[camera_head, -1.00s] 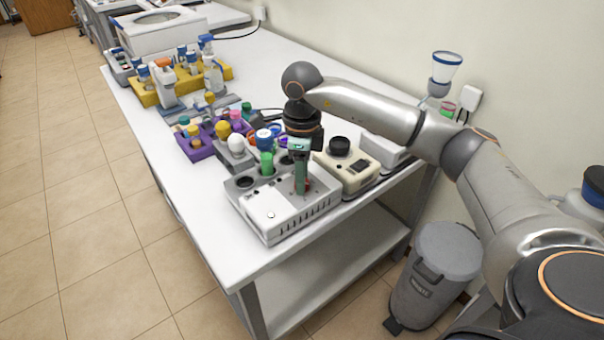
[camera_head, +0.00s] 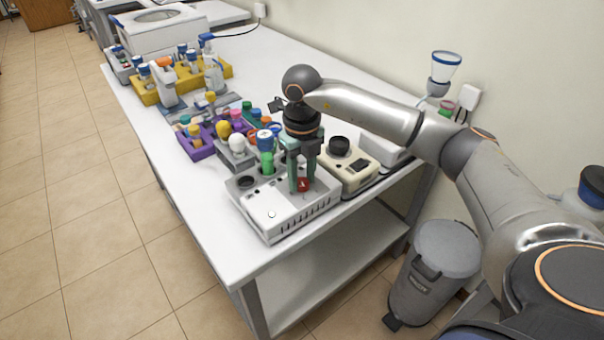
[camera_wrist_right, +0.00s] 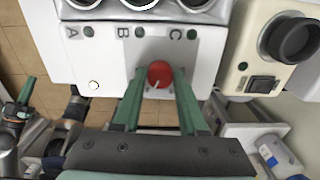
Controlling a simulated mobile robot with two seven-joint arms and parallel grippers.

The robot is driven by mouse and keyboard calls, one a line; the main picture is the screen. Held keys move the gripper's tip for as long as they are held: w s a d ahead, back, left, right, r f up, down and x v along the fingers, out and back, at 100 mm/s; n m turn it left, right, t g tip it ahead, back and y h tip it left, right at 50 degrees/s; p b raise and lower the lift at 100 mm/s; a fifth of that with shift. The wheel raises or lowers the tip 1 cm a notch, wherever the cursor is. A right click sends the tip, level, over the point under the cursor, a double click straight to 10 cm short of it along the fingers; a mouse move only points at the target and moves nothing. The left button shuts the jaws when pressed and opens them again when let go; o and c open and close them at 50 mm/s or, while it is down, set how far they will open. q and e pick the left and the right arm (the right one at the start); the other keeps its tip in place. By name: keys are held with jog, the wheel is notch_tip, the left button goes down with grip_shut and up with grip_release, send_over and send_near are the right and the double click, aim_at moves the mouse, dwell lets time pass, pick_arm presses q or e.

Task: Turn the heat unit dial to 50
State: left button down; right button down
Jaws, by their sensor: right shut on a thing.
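The heat unit (camera_head: 272,218) is a light grey box at the near end of the white table, with round wells in its top. In the right wrist view its face (camera_wrist_right: 110,62) carries the letters A, B and C. Its red dial (camera_head: 304,184) also shows in the right wrist view (camera_wrist_right: 160,73), with a pale pointer line; the scale is too small to read. My right gripper (camera_head: 303,188), with green fingers, points down over the unit and is shut on the dial, one finger on each side (camera_wrist_right: 160,92).
A cream device (camera_head: 346,171) with a black knob stands close to the right of the heat unit. A purple rack (camera_head: 198,148) and a yellow rack (camera_head: 150,97) of bottles stand further back. The table's front left strip is clear.

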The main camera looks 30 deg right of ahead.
aim_at(302, 181)
jog(key=shift+r+m, duration=0.1)
jog(key=shift+m, duration=0.3)
jog(key=shift+c, duration=2.2)
grip_release()
notch_tip(302, 181, up, 12)
jog(key=shift+r, duration=0.2)
jog(key=shift+s, duration=0.1)
